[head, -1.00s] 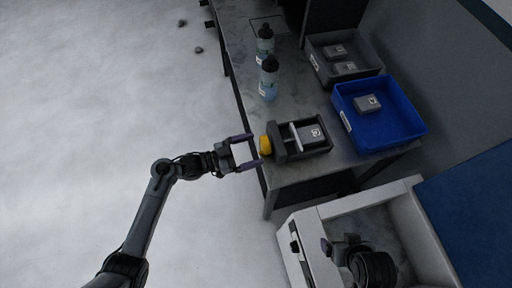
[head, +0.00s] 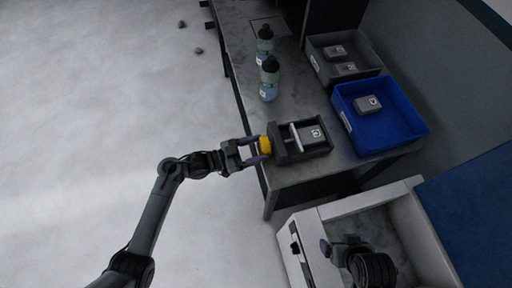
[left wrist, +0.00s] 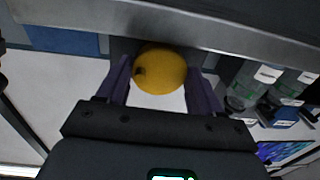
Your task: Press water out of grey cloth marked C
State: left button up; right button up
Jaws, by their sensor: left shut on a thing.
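A small dark press (head: 283,150) stands at the near edge of the bench. A grey cloth block (head: 312,134) with a pale mark, too small to read surely, lies in its tray, on the far side of a light upright plate (head: 295,137). A yellow knob (head: 265,145) sticks out of the press toward my left gripper (head: 262,147), whose fingers are shut on it. The left wrist view shows the knob (left wrist: 160,70) between the two purple fingers. My right gripper (head: 327,248) shows only in part at the lower right; its jaws cannot be made out.
A blue bin (head: 415,128) holds one marked grey block (head: 367,104). A grey bin (head: 372,63) behind it holds two more. Two bottles (head: 269,80) (head: 264,45) stand on the bench (head: 240,55), left of the bins. A white open box (head: 300,262) lies at the lower right.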

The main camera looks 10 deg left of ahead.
pick_arm(q)
jog(key=n+p, duration=0.5)
jog(key=p, duration=0.1)
jog(key=shift+r+n, duration=0.1)
jog(key=shift+n, duration=0.2)
jog(key=o, duration=1.1)
jog(key=shift+c, duration=0.2)
jog(key=shift+s, duration=0.1)
jog(key=p+v, duration=0.1)
jog(key=v, duration=0.9)
jog(key=shift+s+a, duration=0.15)
jog(key=shift+a, duration=0.2)
